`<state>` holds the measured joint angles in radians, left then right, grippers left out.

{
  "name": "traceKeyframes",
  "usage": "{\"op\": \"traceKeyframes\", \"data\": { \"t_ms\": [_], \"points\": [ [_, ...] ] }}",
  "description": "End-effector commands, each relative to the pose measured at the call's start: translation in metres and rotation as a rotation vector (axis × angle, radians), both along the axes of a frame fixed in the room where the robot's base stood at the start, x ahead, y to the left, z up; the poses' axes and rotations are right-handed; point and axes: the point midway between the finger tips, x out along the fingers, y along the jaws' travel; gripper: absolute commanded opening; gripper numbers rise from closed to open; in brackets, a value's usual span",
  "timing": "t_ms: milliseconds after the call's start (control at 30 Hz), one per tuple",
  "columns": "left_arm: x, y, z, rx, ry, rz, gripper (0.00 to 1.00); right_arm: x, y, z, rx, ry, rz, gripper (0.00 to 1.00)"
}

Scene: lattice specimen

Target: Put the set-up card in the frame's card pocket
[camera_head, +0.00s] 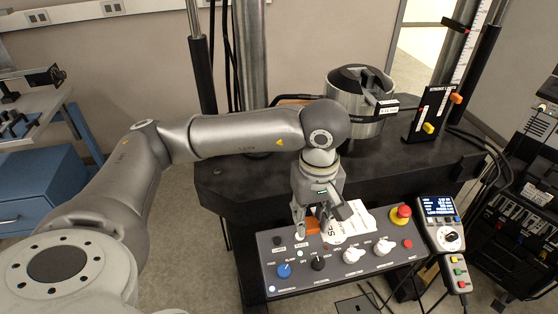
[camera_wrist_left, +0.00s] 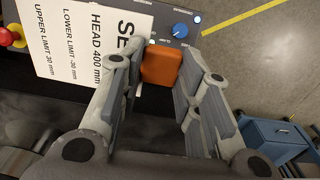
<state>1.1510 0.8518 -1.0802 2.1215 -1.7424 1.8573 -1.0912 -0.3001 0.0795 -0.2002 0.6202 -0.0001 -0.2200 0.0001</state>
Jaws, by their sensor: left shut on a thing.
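The set-up card (camera_head: 350,228) is white with black print, including head and limit values. An orange block (camera_head: 312,226) is at its edge, and both appear over the control panel. My left gripper (camera_head: 316,224) points down there, shut on the orange block, which shows between the fingers in the left wrist view (camera_wrist_left: 162,64). In that view the card (camera_wrist_left: 88,42) spreads left of the block, partly behind a finger. Whether the card touches the panel is unclear. I cannot make out the card pocket on the black machine frame (camera_head: 250,185). My right gripper is not in view.
The grey control panel (camera_head: 300,282) has knobs, buttons and a red emergency stop (camera_head: 401,214). A handset (camera_head: 441,235) with a screen stands at its right. A metal cylinder (camera_head: 348,122) sits on the frame's black base. A blue cabinet (camera_head: 40,190) is at left.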

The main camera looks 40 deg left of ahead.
Motion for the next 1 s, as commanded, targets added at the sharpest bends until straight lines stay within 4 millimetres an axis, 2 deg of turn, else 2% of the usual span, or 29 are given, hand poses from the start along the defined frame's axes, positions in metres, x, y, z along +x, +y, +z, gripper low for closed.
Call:
{"op": "traceKeyframes", "data": {
  "t_ms": [600,800,1000],
  "points": [
    [0.042,0.008,0.039,-0.019,-0.007,1.155,0.05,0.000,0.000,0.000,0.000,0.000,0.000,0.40],
    [0.050,0.010,0.048,-0.022,-0.003,1.428,0.05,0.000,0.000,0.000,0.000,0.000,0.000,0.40],
    [0.053,0.010,0.052,-0.023,0.002,1.549,0.05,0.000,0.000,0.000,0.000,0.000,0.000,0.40]
  ]
}}
